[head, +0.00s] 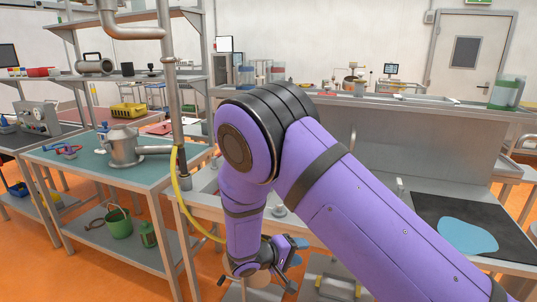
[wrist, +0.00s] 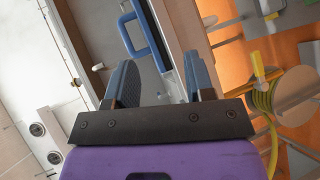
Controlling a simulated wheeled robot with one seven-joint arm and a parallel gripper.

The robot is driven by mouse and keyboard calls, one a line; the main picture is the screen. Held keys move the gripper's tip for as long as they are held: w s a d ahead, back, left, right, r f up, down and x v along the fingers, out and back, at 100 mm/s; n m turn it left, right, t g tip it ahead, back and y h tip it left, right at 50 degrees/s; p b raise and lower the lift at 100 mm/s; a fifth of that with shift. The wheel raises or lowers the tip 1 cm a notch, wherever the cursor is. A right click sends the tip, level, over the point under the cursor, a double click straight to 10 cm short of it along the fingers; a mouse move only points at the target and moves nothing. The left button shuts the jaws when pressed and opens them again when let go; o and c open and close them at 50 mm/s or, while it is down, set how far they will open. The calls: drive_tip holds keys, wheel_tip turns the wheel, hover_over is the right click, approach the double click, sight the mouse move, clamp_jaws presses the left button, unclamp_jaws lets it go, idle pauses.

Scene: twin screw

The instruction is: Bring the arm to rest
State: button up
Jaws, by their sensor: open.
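My purple arm (head: 345,195) rises from the lower right of the head view, bends at a black joint at the centre and drops to the wrist. My gripper (head: 292,246) is at the lower end, in front of the metal bench and partly hidden by the wrist. In the wrist view my gripper (wrist: 162,78) shows two blue-grey fingers spread apart with nothing held between them. A blue handle (wrist: 133,38) lies beyond the fingers; I cannot tell how far.
A yellow hose (head: 181,195) hangs from a vertical pipe (head: 168,80) left of my arm. A teal-topped table (head: 75,163) with a metal pot (head: 122,147) stands further left. A black mat (head: 440,212) with a blue patch (head: 466,235) lies at right. Orange floor (head: 25,240) shows at lower left.

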drive_tip(key=s+d+r+m+g+y, duration=0.25)
drive_tip(key=s+d+r, duration=0.25)
drive_tip(key=d+r, duration=0.5)
drive_tip(key=s+d+r+m+g+y, duration=0.2)
drive_tip(key=s+d+r+g+y, duration=0.3)
drive_tip(key=r, duration=1)
drive_tip(key=s+d+r+t+y, duration=0.2)
drive_tip(key=s+r, duration=0.3)
drive_tip(key=s, duration=0.4)
drive_tip(key=s+d+r+t+y, duration=0.3)
drive_tip(key=s+d+r+t, duration=0.1)
drive_tip(key=s, duration=0.6)
wheel_tip(320, 180, up, 2)
drive_tip(key=shift+s+d+r+m, duration=0.15)
drive_tip(key=shift+s+d+m, duration=0.05)
drive_tip(key=shift+d+m, duration=0.2)
